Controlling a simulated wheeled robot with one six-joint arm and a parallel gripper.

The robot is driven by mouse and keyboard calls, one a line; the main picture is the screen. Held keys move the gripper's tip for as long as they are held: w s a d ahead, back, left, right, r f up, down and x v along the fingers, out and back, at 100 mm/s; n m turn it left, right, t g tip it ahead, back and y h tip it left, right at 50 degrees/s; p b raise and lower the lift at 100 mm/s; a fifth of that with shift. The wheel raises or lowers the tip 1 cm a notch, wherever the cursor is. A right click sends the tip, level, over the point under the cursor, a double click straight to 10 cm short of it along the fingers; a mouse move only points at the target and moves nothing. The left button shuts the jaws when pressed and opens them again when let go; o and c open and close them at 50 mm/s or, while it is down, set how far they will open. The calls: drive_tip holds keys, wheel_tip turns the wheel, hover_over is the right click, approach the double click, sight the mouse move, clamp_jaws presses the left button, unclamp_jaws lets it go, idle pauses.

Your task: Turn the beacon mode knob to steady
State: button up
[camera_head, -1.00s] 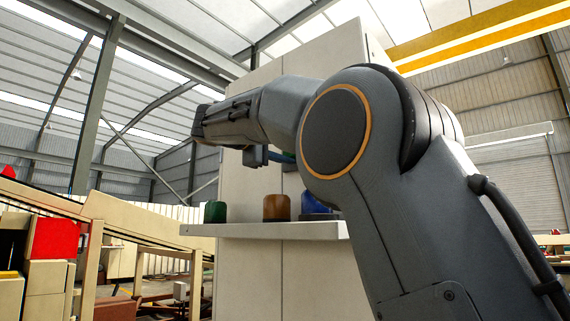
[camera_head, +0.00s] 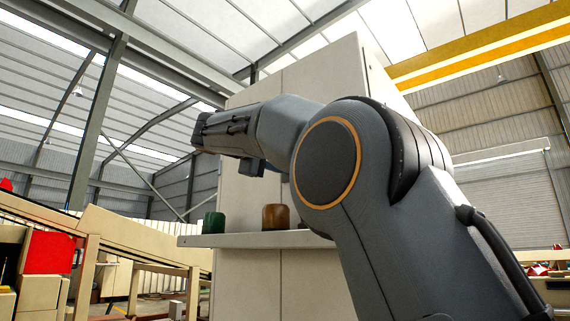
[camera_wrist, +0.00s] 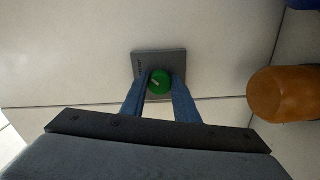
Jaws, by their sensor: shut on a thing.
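The beacon mode knob (camera_wrist: 160,82) is a green round knob with a pale pointer mark, on a small grey plate (camera_wrist: 175,57) fixed to a pale panel. In the head view my gripper (camera_head: 252,167) is partly visible in front of the pale cabinet (camera_head: 235,285), and the knob is not visible there.
A shelf (camera_head: 225,241) on the cabinet carries a green beacon (camera_head: 213,222) and an amber beacon (camera_head: 276,217). The amber one (camera_wrist: 285,94) stands right of my gripper in the wrist view, with part of a blue one (camera_wrist: 302,4) beyond. A conveyor (camera_head: 130,237) stands at left.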

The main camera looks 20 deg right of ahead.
drive_tip(key=o, duration=1.1)
drive_tip(key=shift+c, duration=0.2)
drive_tip(key=b+v, duration=0.1)
drive_tip(key=v, duration=0.7)
drive_tip(key=shift+d, duration=0.1)
